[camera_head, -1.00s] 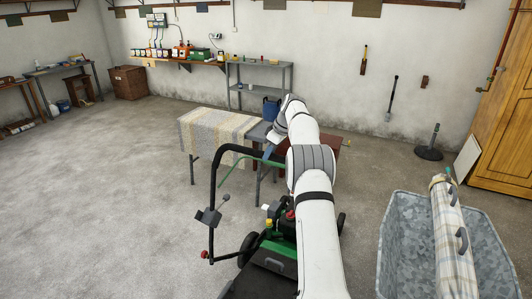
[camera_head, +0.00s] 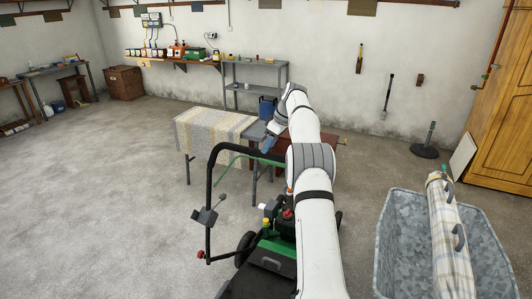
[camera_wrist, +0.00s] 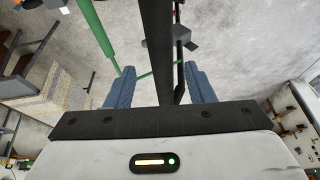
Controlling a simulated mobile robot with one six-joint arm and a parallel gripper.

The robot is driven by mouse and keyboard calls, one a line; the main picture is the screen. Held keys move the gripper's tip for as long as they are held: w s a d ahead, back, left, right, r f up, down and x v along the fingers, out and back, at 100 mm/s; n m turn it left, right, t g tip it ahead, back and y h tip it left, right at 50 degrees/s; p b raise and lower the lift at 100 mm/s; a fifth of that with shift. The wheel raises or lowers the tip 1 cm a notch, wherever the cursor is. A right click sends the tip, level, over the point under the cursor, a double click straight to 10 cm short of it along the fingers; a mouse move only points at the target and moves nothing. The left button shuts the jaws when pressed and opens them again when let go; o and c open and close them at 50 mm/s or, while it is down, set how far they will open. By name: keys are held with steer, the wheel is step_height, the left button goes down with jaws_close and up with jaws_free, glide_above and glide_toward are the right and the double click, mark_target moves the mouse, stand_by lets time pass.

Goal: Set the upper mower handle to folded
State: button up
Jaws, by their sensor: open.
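The mower's upper handle is a black tube frame (camera_head: 210,190), standing raised above the green and black mower body (camera_head: 262,265). Its top bar runs right, partly hidden behind my arm, with a green bail bar (camera_head: 222,172) beneath it. My gripper (camera_head: 268,143) is at the top bar, its blue fingers partly covered by my arm. In the wrist view my gripper (camera_wrist: 158,75) is open, with a black handle tube (camera_wrist: 157,45) running between the two blue fingers and clear gaps on both sides. The green bar (camera_wrist: 98,30) shows at the left there.
The floor at the left is clear.

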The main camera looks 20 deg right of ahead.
steer(key=shift+v, duration=1.95)
